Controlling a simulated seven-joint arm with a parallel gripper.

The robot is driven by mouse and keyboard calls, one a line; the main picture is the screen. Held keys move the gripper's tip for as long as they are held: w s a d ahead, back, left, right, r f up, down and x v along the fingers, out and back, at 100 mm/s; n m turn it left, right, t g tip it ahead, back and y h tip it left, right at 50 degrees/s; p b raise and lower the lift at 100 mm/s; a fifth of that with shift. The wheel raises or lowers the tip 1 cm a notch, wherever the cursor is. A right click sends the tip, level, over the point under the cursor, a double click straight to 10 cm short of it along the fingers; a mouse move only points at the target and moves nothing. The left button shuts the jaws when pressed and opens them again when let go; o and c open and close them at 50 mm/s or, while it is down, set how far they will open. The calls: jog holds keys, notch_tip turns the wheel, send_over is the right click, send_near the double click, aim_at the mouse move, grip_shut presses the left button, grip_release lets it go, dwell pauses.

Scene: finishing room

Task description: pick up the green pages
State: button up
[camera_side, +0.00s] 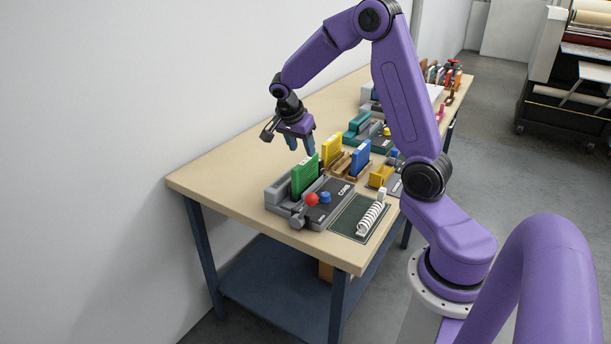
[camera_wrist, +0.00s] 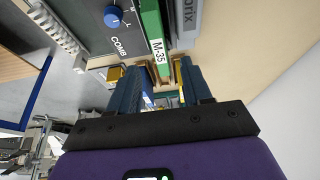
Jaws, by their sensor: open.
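The green pages (camera_side: 305,177) stand upright in a grey binding machine marked COMB (camera_side: 325,212) near the front of the bench. In the wrist view the green pages (camera_wrist: 152,25) show edge-on at the top, with a white label reading M-35 at the near end. My gripper (camera_side: 302,148) is open and empty, above and close to the pages in the side view. In the wrist view its two blue fingers (camera_wrist: 160,88) are apart, with the pages ahead of the gap and not visibly between them.
A red knob (camera_side: 311,199) and a blue knob (camera_side: 325,197) sit on the machine. Yellow pages (camera_side: 331,150) and blue pages (camera_side: 360,158) stand close behind. A white coil (camera_side: 371,218) lies on a dark mat. The bench's left end (camera_side: 215,180) is clear.

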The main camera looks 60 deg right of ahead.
aim_at(307, 169)
jog(key=x, duration=0.4)
jog(key=shift+f, duration=0.1)
jog(key=shift+a+x, duration=0.15)
jog(key=shift+x, duration=1.15)
jog(key=shift+a+x, duration=0.15)
jog(key=shift+x, duration=1.15)
jog(key=shift+f, duration=0.25)
grip_shut()
